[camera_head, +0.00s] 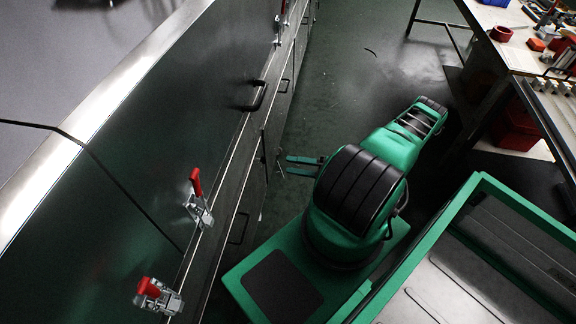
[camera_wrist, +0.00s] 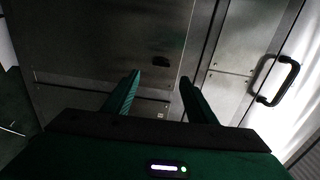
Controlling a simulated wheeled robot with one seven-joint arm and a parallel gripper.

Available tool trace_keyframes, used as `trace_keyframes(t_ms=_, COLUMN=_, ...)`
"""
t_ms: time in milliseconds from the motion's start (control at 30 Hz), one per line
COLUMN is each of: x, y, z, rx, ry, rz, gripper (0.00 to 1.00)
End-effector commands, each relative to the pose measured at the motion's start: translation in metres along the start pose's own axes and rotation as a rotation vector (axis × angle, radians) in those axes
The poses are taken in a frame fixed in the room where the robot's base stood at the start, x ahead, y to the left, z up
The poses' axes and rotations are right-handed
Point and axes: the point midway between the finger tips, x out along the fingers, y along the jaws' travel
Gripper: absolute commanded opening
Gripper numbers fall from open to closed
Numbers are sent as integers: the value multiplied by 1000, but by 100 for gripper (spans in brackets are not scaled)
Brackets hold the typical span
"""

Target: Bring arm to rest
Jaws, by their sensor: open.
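My gripper (camera_head: 304,166) shows in the head view as two green fingers sticking out to the left of my green and black arm. The fingers point at the metal side of the tunnel dryer (camera_head: 180,130), close to its lower panels. In the wrist view my gripper (camera_wrist: 157,84) is open, with a clear gap between the two fingers and nothing held. The dryer's metal panels (camera_wrist: 110,45) fill the wrist view ahead of the fingers. I cannot tell the exact distance from the fingertips to the panel. Part of the gripper is hidden behind my arm in the head view.
Red-handled clamps (camera_head: 197,187) and a black handle (camera_head: 257,96) stick out from the dryer's side; a black handle (camera_wrist: 277,80) is at right in the wrist view. A workbench (camera_head: 520,52) stands at upper right, with a red bin (camera_head: 517,128) below. Open floor (camera_head: 352,70) lies between.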

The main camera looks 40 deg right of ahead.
Motion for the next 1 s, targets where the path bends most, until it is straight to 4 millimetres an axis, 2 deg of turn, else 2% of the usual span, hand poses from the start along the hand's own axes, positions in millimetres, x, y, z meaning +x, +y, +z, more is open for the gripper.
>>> trace_keyframes(t_ms=567, x=0, y=-2, z=-1, rx=-1, ry=-10, rz=8, gripper=52)
trace_keyframes(t_ms=767, x=-1, y=-16, z=-5, rx=-5, ry=-117, rz=99, gripper=52)
trace_keyframes(t_ms=1000, x=-3, y=-49, z=-10, rx=-12, ry=-304, rz=288, gripper=52)
